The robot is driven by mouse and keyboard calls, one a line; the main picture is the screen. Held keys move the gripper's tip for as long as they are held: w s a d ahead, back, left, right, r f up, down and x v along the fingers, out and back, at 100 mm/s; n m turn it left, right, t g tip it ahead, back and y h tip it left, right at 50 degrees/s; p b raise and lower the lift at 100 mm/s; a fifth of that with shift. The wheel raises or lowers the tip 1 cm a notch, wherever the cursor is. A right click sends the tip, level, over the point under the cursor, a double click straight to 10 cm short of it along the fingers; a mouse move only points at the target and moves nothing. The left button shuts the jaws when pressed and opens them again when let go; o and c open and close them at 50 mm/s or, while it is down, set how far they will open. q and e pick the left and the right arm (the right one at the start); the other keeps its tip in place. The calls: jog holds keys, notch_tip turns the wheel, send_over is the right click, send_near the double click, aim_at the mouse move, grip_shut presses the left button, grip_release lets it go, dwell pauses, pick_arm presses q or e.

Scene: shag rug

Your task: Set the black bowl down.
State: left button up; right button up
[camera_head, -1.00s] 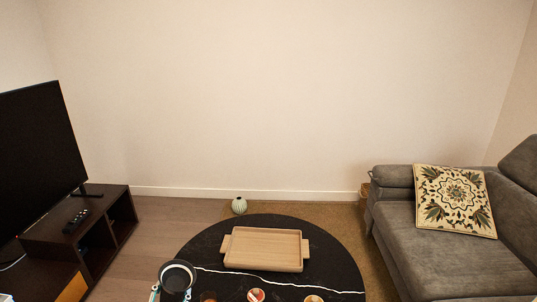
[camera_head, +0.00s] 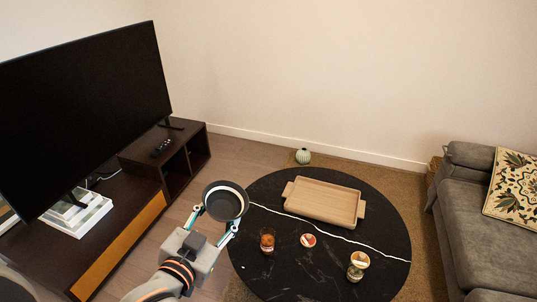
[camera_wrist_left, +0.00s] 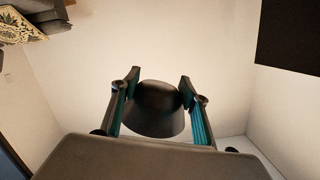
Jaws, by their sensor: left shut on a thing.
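The black bowl (camera_head: 225,201) is held in my left gripper (camera_head: 217,216), with its open top facing up in the head view. The two fingers are on either side of it. In the left wrist view the bowl (camera_wrist_left: 155,108) sits between the fingers of my left gripper (camera_wrist_left: 158,88). In the head view the bowl appears at the left edge of the round black table; its height above the floor or table cannot be told. My right gripper is not in view.
The round black table (camera_head: 300,276) holds a wooden tray (camera_head: 324,201), a glass of dark drink (camera_head: 267,241), a small red-and-white item (camera_head: 308,240) and another glass (camera_head: 357,266). A TV cabinet (camera_head: 110,238) stands left, a grey sofa (camera_head: 470,214) right. The table's front middle is clear.

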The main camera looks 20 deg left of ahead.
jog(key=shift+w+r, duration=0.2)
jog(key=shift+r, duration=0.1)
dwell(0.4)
